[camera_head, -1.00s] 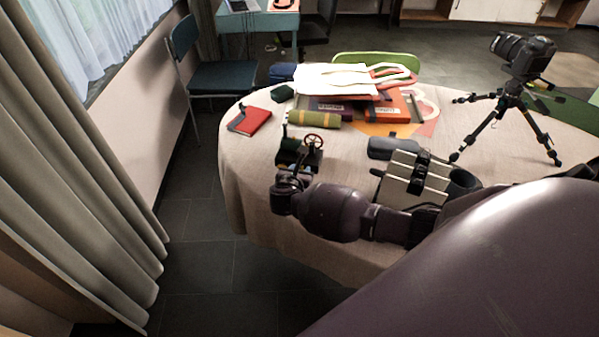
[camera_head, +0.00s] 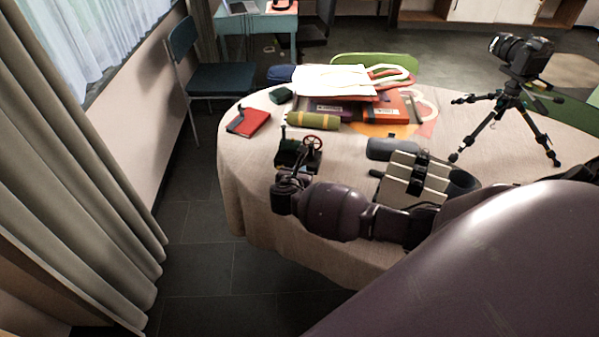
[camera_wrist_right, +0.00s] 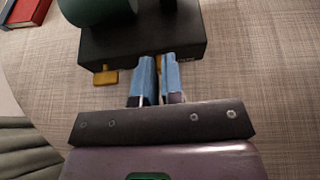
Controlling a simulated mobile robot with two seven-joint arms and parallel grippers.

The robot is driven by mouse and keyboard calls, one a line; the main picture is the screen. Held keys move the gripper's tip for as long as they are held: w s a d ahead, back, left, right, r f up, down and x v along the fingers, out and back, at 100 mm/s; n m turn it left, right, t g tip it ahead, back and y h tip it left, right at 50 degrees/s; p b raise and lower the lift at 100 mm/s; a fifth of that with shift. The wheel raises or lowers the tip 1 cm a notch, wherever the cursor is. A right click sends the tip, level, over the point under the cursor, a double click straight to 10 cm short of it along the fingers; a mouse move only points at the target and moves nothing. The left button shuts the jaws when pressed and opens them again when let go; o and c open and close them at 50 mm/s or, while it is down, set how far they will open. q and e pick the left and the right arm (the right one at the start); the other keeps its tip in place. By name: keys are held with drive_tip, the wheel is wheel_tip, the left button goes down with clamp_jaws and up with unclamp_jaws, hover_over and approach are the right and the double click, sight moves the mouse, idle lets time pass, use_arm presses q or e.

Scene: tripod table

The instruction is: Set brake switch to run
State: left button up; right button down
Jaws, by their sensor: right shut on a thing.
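A small model machine (camera_head: 299,152) with a black base, a green cylinder and a red wheel stands near the table's left front edge. In the right wrist view its black base (camera_wrist_right: 150,38) fills the top middle. A yellow tab (camera_wrist_right: 105,77) sticks out of the base's near side, left of the fingers. My right gripper (camera_wrist_right: 159,68) has its blue fingertips close together at that side, shut on a small part that they mostly hide. I cannot read the brake switch's setting. In the head view the wrist hides most of the right fingers. My left gripper is not in view.
On the table (camera_head: 250,190), a green roll (camera_head: 313,120), a red notebook (camera_head: 249,122) and a pile of books and a bag lie behind the machine. A camera tripod (camera_head: 508,115) stands at right. A metal-slatted object (camera_head: 413,180) is close to my right arm.

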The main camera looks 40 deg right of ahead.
sight(312, 170)
drive_tip(key=shift+s+d+r+p, duration=0.25)
drive_tip(key=shift+s+d+p, duration=0.5)
drive_tip(key=shift+p, duration=0.1)
drive_tip(key=shift+s+d, duration=0.15)
drive_tip(key=shift+s, duration=0.1)
drive_tip(key=shift+s+d+f+p, duration=0.1)
drive_tip(key=shift+s+f+p, duration=0.05)
drive_tip(key=shift+p, duration=0.15)
drive_tip(key=shift+f, duration=0.1)
drive_tip(key=c, duration=1.3)
unclamp_jaws()
drive_tip(key=shift+o, duration=0.3)
